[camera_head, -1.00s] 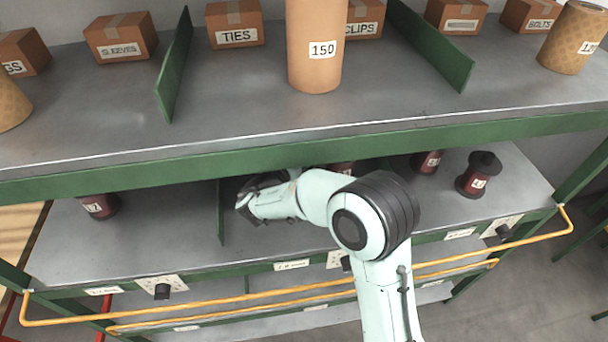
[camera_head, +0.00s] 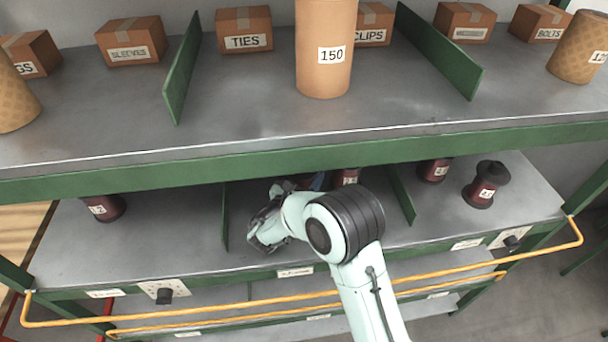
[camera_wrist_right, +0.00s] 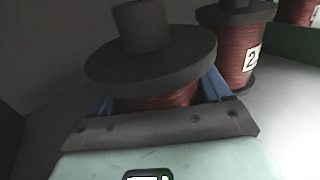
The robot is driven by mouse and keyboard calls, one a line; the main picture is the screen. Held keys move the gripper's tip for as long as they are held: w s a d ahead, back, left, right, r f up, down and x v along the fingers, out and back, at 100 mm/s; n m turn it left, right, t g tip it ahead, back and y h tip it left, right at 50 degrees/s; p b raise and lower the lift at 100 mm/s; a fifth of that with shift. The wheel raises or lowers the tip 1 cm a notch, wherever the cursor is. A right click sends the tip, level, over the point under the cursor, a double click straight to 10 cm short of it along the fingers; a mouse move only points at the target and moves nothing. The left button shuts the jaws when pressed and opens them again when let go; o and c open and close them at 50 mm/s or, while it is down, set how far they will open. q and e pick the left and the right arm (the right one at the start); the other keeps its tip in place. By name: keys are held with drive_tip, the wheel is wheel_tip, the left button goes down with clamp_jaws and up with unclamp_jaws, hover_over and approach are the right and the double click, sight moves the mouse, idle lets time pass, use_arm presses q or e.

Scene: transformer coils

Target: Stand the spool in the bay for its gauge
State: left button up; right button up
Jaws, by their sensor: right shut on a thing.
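In the right wrist view, my right gripper (camera_wrist_right: 160,98) is shut on a spool (camera_wrist_right: 150,62) with dark flanges and dark red winding, its blue fingers on either side. The spool looks upright; its base and label are hidden, so I cannot tell whether it touches the shelf. Another red spool (camera_wrist_right: 240,45) with a label starting with 2 stands beside it to the right. In the head view my right arm reaches under the upper shelf into the middle bay (camera_head: 235,240), between green dividers. The fingers are mostly hidden there. My left gripper is not in view.
Other spools stand on the lower shelf at the left (camera_head: 104,207), middle (camera_head: 347,177) and right (camera_head: 486,184). Green dividers (camera_head: 226,215) (camera_head: 402,193) bound the middle bay. The upper shelf edge (camera_head: 450,143) overhangs it; a yellow rail (camera_head: 420,300) runs along the front.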

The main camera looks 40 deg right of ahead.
drive_tip(key=o, duration=1.2)
drive_tip(key=shift+f, duration=0.15)
drive_tip(key=shift+o, duration=1.3)
drive_tip(key=shift+r, duration=0.2)
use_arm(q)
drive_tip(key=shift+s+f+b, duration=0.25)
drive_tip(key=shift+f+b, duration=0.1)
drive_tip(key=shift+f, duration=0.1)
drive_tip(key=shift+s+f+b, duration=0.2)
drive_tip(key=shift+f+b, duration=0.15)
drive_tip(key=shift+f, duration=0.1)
use_arm(e)
drive_tip(key=v, duration=1.2)
drive_tip(key=shift+s, duration=0.1)
